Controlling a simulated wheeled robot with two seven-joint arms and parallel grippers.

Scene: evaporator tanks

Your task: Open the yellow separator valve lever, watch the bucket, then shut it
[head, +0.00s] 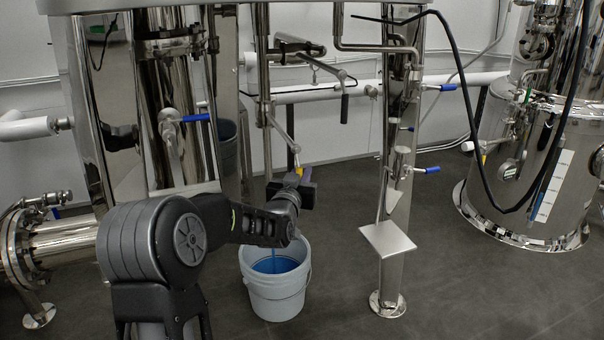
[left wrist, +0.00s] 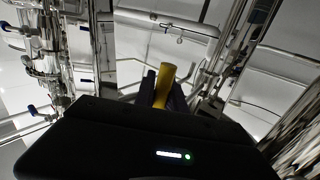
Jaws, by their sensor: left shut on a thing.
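The yellow separator valve lever (head: 298,171) shows as a small yellow tip above my left gripper (head: 298,184) in the head view. In the left wrist view the yellow lever (left wrist: 163,84) stands up between the dark fingers of my left gripper (left wrist: 164,92), which is shut on it. The rest of the valve is hidden behind my gripper and arm. A white bucket (head: 275,298) stands on the floor below my left gripper. Blue liquid shows inside it, with a thin blue streak above the liquid. My right gripper is not in view.
Steel columns and pipes with blue-handled valves (head: 195,118) stand around my left arm. A small square steel plate (head: 388,240) on a column (head: 398,270) is right of the bucket. A large steel tank (head: 545,200) stands at the right. The floor at front right is clear.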

